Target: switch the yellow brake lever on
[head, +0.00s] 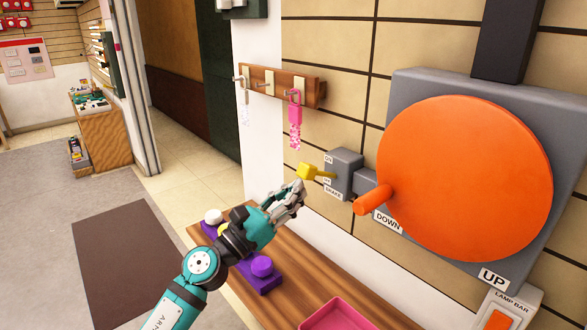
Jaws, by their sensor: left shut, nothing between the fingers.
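The yellow brake lever (310,172) sticks out from a grey switch box (343,168) on the tiled wall, roughly level in the picture. A small label above the box reads ON, and one below it reads BRAKE; the label between them is too small to read. My left gripper (296,192) is shut and empty. Its fingertips are just below and left of the lever's knob in the picture, with a small gap between them. I cannot tell the gap in depth. My right gripper is not in view.
A large orange disc (480,175) with an orange handle (373,199) is right of the lever. A wooden hook rail (270,80) holds a pink tag (295,115). Below, a wooden shelf (318,290) bears a purple button box (262,275) and pink tray (335,315).

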